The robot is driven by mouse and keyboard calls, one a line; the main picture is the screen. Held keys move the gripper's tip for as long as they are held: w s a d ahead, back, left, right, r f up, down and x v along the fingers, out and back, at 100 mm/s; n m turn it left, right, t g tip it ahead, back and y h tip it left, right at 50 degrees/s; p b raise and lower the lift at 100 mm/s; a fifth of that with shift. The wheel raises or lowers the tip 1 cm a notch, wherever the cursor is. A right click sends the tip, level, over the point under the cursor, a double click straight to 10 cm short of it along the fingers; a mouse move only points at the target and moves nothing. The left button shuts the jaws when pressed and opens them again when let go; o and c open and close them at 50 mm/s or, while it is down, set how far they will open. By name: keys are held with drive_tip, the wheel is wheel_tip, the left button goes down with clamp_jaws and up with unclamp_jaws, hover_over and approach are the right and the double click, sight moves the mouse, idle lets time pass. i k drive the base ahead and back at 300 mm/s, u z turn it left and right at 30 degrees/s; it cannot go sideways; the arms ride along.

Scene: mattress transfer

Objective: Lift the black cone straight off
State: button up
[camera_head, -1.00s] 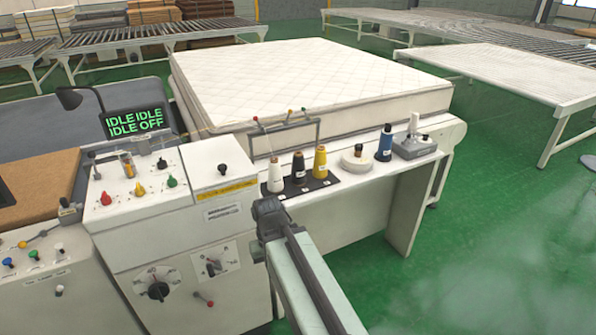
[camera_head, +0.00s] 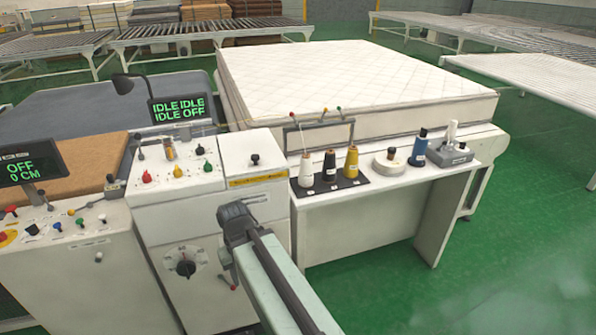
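The black cone (camera_head: 329,168) stands upright on a dark mat (camera_head: 318,191) on the white table. It is between a white cone (camera_head: 306,170) on its left and a yellow cone (camera_head: 351,163) on its right. The dark end of my arm (camera_head: 238,222) is nearer the camera, in front of the white cabinet and left of the cones. It is clear of the cones in the picture. I see no fingers, so I cannot tell if my gripper is open or shut.
A thread stand (camera_head: 318,122) with coloured tips rises behind the cones. A white round spool (camera_head: 389,162), a blue cone (camera_head: 419,148) and a grey device (camera_head: 450,152) stand to the right. A control cabinet (camera_head: 255,152) is on the left, the mattress (camera_head: 350,80) behind. Green floor is clear at right.

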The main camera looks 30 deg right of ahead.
sight(329, 176)
drive_tip(key=u, duration=2.95)
drive_tip(key=k, duration=2.4)
drive_tip(key=z, duration=1.5)
drive_tip(key=i, duration=1)
drive_tip(key=z, duration=0.05)
